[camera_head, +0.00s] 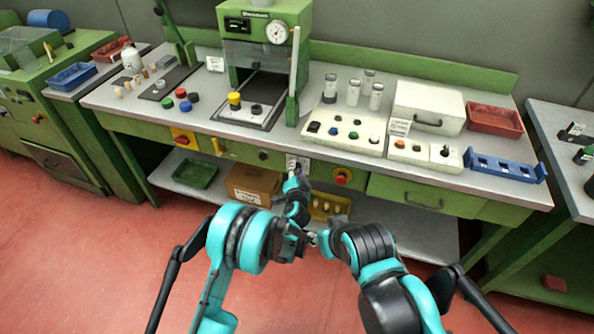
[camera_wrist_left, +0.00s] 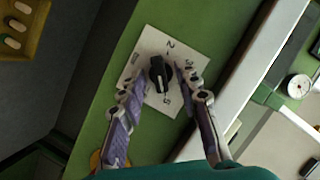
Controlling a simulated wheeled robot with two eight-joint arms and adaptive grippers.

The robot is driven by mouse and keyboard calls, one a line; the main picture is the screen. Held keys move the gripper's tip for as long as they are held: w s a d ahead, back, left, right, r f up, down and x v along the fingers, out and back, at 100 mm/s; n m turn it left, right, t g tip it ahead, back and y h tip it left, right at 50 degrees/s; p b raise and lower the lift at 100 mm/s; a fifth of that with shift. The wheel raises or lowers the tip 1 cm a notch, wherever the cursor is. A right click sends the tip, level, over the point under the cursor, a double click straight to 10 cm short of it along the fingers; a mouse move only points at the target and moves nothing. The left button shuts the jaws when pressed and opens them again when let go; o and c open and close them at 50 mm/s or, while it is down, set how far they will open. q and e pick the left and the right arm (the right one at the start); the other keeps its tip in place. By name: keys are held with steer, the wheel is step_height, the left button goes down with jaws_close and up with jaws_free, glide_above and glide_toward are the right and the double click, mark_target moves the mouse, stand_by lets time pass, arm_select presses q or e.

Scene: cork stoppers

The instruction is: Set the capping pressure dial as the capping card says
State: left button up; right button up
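The dial is a black knob (camera_wrist_left: 161,74) on a white plate (camera_wrist_left: 143,53) with printed numbers, fixed to the green front panel. In the left wrist view the fingers of my left gripper (camera_wrist_left: 173,70) are apart, one on each side of the knob; whether they touch it I cannot tell. In the head view my left gripper (camera_head: 293,168) is at the bench front and partly covers the dial plate (camera_head: 304,162). My right gripper (camera_head: 312,238) is low in front of the bench, small and partly hidden. Small white cards (camera_head: 215,64) (camera_head: 399,127) stand on the bench, too small to read.
The green capping press (camera_head: 265,45) stands above the dial. A red emergency button (camera_head: 341,178) is right of the dial, and a black knob (camera_head: 263,155) is left of it. A cardboard box (camera_head: 251,184) and a yellow bin (camera_head: 329,206) sit on the shelf below.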

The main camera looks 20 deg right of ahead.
arm_select(q)
steer(key=shift+s, duration=0.1)
steer(key=v, duration=1.1)
steer(key=shift+s+a, duration=0.15)
steer(key=shift+s, duration=0.2)
steer(key=shift+r, duration=0.1)
